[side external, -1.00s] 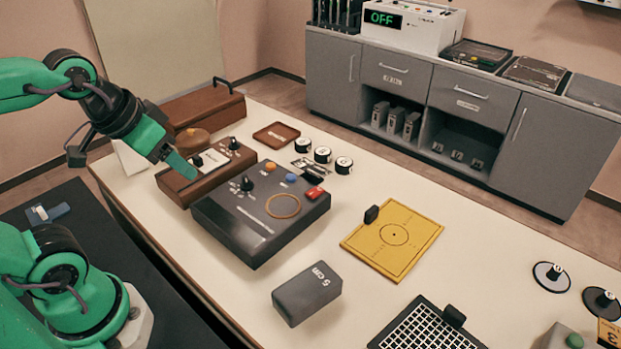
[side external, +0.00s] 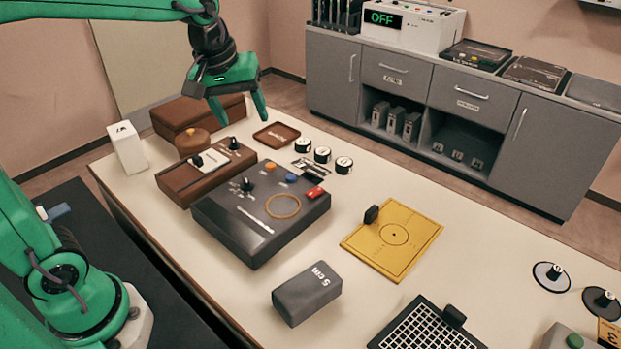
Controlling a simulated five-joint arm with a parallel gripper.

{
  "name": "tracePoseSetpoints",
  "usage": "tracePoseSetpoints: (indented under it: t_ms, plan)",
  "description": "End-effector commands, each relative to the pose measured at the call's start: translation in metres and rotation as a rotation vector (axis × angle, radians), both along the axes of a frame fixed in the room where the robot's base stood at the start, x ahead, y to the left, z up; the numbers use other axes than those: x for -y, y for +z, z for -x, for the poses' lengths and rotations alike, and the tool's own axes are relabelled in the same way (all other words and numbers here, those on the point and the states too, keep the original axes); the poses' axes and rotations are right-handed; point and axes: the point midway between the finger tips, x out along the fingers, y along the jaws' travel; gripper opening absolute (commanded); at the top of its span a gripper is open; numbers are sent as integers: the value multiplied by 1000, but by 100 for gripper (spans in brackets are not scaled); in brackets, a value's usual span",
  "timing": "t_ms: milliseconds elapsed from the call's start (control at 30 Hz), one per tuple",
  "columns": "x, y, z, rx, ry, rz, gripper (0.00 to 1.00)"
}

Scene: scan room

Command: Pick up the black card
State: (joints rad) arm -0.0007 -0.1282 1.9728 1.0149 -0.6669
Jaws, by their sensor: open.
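A small black flat piece, which looks like the black card (side external: 316,170), lies on the white table behind the dark grey control box (side external: 235,228). It lies beside the round black-and-white pieces (side external: 322,155), and its outline is too small to make out clearly. My gripper (side external: 239,107) is open and empty, with its two green fingers apart and pointing down. It hangs above the far left part of the table, to the left of the card and higher than it.
A brown box (side external: 196,114), brown tray (side external: 277,134) and brown switch box (side external: 200,180) stand on the left. A yellow plate (side external: 393,243), grey block (side external: 307,294) and black grid (side external: 425,330) lie right and in front. White tabletop between them is clear.

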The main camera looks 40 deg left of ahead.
Motion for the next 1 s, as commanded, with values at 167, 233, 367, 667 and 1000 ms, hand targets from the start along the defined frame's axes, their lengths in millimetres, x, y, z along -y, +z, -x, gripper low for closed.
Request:
tracePoseSetpoints:
  t_ms: [167, 233, 367, 667, 1000]
  plan:
    - [0, -12, -38, -49, 139, 37, 61]
    - [0, -18, -51, -67, 195, 49, 61]
    - [0, -31, -77, -99, 298, 71, 61]
    - [0, -72, -130, -172, 540, 106, 61]
    - [-1, -130, -178, -241, 800, 125, 61]
